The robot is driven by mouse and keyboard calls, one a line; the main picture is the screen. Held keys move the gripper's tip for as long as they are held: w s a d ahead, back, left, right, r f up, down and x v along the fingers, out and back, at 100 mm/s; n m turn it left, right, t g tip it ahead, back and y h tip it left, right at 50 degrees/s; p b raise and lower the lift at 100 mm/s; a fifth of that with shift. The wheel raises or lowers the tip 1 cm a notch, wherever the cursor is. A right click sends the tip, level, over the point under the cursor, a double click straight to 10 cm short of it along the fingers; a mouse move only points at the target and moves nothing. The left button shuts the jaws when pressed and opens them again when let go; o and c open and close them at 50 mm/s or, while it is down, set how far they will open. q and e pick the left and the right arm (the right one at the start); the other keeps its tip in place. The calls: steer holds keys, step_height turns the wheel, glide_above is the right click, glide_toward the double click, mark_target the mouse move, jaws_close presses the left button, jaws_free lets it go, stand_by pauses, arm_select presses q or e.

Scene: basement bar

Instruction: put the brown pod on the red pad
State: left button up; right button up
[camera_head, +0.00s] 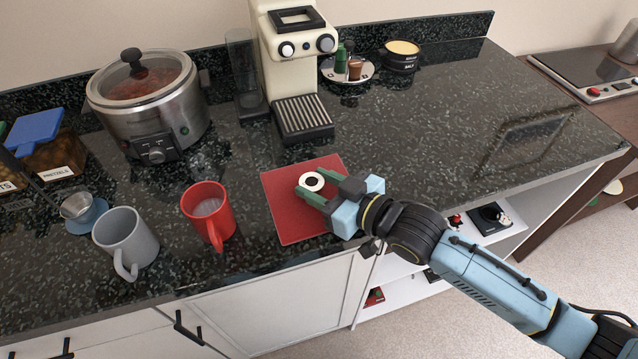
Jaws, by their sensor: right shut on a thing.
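The red pad (283,214) lies flat on the dark counter near its front edge. My right gripper (314,187) is over the pad's right half, shut on a small round thing with a white top and a black centre (312,181). The sides of this thing are hidden by the fingers, so its body colour cannot be told, nor whether it touches the pad. A small brown pod (355,69) stands on a round plate (333,72) at the back, beside a green item (341,56). My left gripper is not in view.
A red mug (208,213) stands left of the pad, with a grey mug (126,240) further left. A cream coffee machine (291,45) stands behind the pad, a slow cooker (149,100) at back left. A black salt tub (401,58) is beside the plate.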

steer(key=o, duration=0.9)
steer(key=shift+f, duration=0.15)
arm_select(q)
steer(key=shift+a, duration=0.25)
arm_select(e)
steer(key=shift+o, duration=0.2)
steer(key=shift+r, duration=0.25)
steer(key=p+v, duration=0.1)
steer(key=v, duration=1)
steer(key=shift+s+d, duration=0.15)
steer(key=shift+s, duration=0.05)
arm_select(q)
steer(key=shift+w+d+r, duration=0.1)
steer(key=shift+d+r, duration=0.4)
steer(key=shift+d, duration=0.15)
arm_select(e)
steer(key=shift+s+d+r, duration=0.15)
steer(key=shift+s+d, duration=0.05)
